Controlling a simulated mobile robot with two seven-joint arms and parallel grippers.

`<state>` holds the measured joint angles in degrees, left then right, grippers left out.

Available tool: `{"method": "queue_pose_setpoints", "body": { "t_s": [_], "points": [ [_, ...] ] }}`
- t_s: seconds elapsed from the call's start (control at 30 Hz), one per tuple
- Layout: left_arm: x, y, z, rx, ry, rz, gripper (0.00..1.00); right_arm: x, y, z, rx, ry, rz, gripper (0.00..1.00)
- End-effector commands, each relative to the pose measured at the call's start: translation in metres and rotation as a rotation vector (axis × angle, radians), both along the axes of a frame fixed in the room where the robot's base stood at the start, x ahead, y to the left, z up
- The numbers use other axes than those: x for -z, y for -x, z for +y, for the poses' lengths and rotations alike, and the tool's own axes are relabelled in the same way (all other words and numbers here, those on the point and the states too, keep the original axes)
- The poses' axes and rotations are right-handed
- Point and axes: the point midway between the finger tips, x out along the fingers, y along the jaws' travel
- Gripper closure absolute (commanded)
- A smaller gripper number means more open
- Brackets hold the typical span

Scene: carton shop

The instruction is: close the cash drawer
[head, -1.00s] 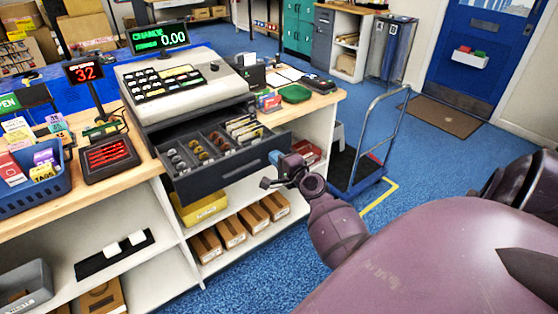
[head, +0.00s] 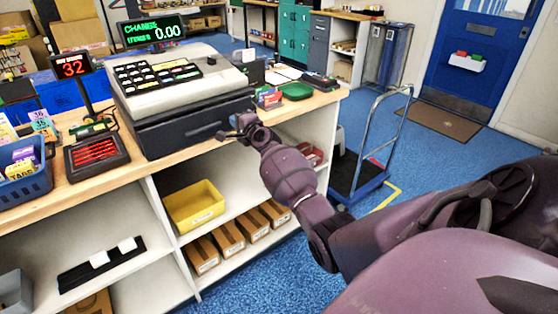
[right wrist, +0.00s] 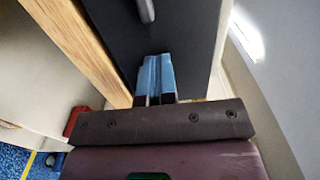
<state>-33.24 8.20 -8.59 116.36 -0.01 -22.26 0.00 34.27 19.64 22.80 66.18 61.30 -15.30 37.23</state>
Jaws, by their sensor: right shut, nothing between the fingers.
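The cash drawer (head: 182,134) is the dark unit under the beige register (head: 170,82). Its front is flush with the housing, and no coin or note compartments show. My right gripper (head: 236,124) is at the right part of the drawer front. In the right wrist view, its blue fingers (right wrist: 155,78) are shut together with nothing between them, and their tips are at or very close to the dark drawer front (right wrist: 182,32). The grey drawer handle (right wrist: 146,10) shows beyond the tips. I cannot tell whether they touch. My left gripper is out of view.
Shelves below hold a yellow bin (head: 194,206) and cartons. A hand trolley (head: 362,172) stands right of the counter.

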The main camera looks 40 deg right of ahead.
Motion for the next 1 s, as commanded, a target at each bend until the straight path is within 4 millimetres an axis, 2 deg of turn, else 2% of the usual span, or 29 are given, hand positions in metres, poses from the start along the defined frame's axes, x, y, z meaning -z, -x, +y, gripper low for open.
{"method": "queue_pose_setpoints", "body": {
  "t_s": [0.03, 0.1, 0.37, 0.8, 1.0],
  "points": [
    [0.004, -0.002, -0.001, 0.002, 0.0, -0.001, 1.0, 0.006, -0.007, -0.001, 0.0, 0.001, 0.005, 1.0],
    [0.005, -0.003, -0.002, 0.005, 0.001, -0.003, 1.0, 0.006, -0.015, -0.001, 0.0, 0.0, 0.005, 1.0],
    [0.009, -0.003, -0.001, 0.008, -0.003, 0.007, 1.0, 0.001, -0.028, -0.003, 0.0, 0.0, 0.001, 1.0],
    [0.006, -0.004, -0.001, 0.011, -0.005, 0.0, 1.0, -0.006, -0.03, -0.004, 0.002, 0.002, -0.008, 1.0],
    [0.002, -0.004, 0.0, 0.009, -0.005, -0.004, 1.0, -0.01, -0.02, -0.003, 0.002, 0.001, -0.012, 1.0]
  ]
}}
